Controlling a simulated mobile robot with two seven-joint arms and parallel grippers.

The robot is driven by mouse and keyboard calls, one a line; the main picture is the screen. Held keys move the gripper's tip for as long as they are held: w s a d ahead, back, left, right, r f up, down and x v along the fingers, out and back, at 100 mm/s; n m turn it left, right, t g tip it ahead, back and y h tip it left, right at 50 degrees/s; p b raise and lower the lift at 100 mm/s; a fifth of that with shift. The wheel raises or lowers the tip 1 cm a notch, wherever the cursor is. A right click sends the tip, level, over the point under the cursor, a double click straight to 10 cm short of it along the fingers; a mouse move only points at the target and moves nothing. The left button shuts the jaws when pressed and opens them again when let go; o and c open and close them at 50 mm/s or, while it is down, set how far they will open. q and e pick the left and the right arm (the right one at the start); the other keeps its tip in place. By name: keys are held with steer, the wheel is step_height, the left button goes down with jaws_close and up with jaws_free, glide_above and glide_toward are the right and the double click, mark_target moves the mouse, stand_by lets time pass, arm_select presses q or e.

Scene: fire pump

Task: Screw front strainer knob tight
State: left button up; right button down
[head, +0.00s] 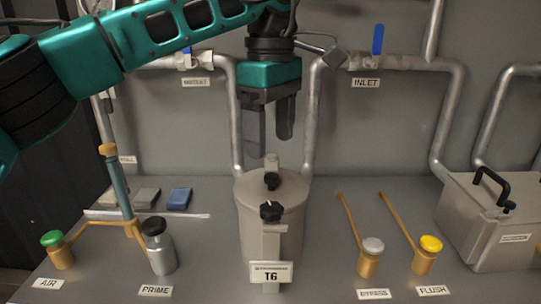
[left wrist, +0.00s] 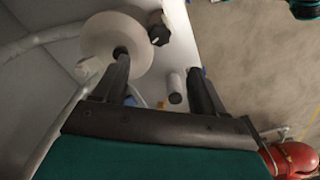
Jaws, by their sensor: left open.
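The strainer (head: 262,235) is a grey round pot with a T6 tag, standing at the middle of the bench. Its front knob (head: 271,211) is black and lobed, at the near rim above the tag; a black knob also shows at the pot's edge in the left wrist view (left wrist: 158,30). A second black knob (head: 271,180) sits at the back of the lid. My left gripper (head: 270,146) is open and empty above and behind the pot, apart from the front knob. In the left wrist view one finger overlaps the round lid (left wrist: 103,40). My right gripper is out of view.
The PRIME bottle (head: 160,250) and green AIR knob (head: 51,239) stand left of the pot. BYPASS (head: 373,246) and yellow FLUSH (head: 431,245) handles stand right. A grey box (head: 495,230) is far right. Pipes (head: 310,115) rise behind the pot.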

mark_target(271, 206)
arm_select(q)
step_height(271, 206, down, 13)
steer(key=b, duration=0.3)
steer(key=shift+f, duration=0.1)
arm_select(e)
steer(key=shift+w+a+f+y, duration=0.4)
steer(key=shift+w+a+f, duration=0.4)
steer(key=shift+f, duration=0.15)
arm_select(q)
steer(key=c, duration=1.1)
steer(key=shift+o, duration=0.2)
steer(key=shift+r+m+p, duration=0.2)
steer(key=shift+m+p, duration=0.3)
steer(key=shift+p, duration=0.2)
steer(key=shift+m+p, duration=0.3)
steer(key=shift+m, duration=0.2)
steer(key=shift+w+f+m, duration=0.1)
steer(key=shift+f+m, duration=0.1)
steer(key=shift+m, duration=0.7)
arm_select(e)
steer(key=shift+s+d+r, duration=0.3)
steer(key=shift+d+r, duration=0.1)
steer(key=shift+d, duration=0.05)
